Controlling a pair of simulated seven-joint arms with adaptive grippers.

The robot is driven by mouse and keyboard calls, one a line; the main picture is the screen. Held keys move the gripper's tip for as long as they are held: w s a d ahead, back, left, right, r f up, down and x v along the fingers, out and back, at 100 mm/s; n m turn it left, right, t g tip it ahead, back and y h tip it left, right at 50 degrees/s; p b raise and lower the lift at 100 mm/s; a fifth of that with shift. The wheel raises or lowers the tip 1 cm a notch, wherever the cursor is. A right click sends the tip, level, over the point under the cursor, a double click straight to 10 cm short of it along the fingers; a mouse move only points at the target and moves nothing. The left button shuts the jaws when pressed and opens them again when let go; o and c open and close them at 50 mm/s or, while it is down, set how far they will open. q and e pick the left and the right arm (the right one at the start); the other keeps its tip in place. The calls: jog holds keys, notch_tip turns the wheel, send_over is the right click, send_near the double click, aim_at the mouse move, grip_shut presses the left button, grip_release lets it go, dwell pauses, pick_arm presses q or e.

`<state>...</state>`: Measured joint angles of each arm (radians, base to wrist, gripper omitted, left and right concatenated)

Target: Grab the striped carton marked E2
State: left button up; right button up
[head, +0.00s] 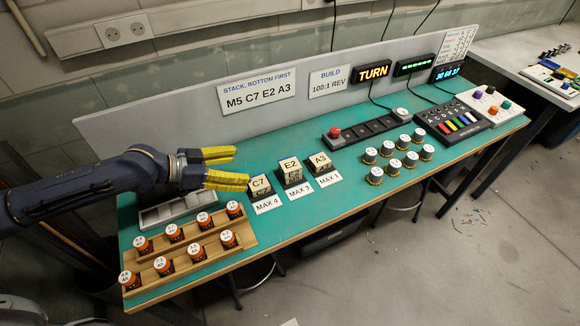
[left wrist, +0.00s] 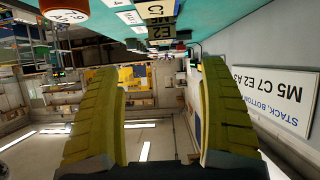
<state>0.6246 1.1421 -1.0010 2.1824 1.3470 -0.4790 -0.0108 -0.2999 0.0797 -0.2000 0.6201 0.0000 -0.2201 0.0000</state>
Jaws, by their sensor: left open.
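The carton marked E2 (head: 291,171) stands on the bench between the cartons marked C7 (head: 260,187) and A3 (head: 321,163). It has a pale top and dark bands on its side. It also shows small at the top of the left wrist view (left wrist: 159,32), beyond C7 (left wrist: 154,10). My left gripper (head: 241,167) is open and empty, its yellow fingers to the left of C7 and apart from all the cartons. In the left wrist view its fingers (left wrist: 160,105) are spread with nothing between them. My right gripper is not in view.
Cards reading MAX 4, MAX 3 and MAX 1 lie before the cartons. Grey-capped jars (head: 390,150) stand right. A sign (head: 257,90) reads M5 C7 E2 A3.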

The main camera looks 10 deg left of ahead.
pick_arm(q)
send_near(290, 164)
jog(key=x, duration=0.5)
jog(key=shift+s+a+f, duration=0.15)
jog(key=shift+s+f, duration=0.1)
jog(key=shift+f, duration=0.1)
jog(key=shift+r+x, duration=0.2)
jog(key=shift+x, duration=2.45)
jog(key=shift+w, duration=0.2)
jog(key=c, duration=1.3)
jog(key=shift+r, duration=0.2)
